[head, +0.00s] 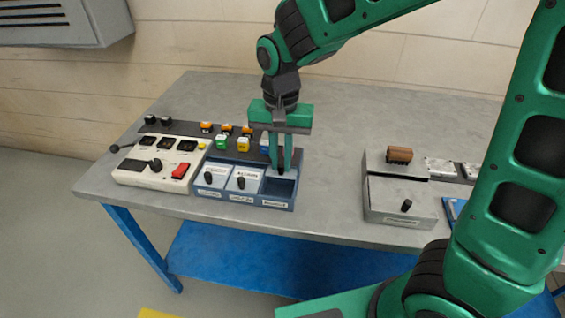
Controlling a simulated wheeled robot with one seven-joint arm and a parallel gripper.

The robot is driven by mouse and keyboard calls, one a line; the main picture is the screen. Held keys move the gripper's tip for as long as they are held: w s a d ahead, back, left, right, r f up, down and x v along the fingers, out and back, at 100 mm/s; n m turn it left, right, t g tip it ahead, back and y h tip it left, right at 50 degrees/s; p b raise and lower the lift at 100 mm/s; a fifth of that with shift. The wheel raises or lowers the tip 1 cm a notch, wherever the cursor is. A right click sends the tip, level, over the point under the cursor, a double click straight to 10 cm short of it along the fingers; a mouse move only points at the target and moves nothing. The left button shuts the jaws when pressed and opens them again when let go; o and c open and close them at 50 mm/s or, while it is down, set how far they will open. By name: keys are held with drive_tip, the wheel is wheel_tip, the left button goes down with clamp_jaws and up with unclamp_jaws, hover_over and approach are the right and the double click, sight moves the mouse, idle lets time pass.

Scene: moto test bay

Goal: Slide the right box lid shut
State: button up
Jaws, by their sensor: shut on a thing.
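A blue box (262,206) with three compartments side by side stands near the table's front edge. The left lid (213,171) and middle lid (244,178) are pale, each with a black knob, and cover their compartments. The right compartment (281,190) shows a dark open interior at its front. My gripper (281,168) points down at the rear of this compartment, its green fingers shut on a small dark knob, which I take as the right lid's. The right lid itself is mostly hidden behind the fingers.
A cream control panel (158,163) with a red switch stands left of the box. Several coloured blocks (243,144) sit behind it. A grey metal box (399,200) with a black knob and a brown block (399,155) stands right. The table between (335,170) is clear.

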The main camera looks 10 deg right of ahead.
drive_tip(key=shift+s+a, duration=0.4)
drive_tip(key=shift+s, duration=0.55)
drive_tip(key=shift+s+a, duration=0.45)
drive_tip(key=shift+s, duration=0.55)
drive_tip(key=shift+s+a, duration=0.4)
drive_tip(key=shift+s, duration=0.55)
drive_tip(key=o, duration=0.7)
drive_tip(key=shift+r, duration=0.1)
wheel_tip(320, 180, up, 7)
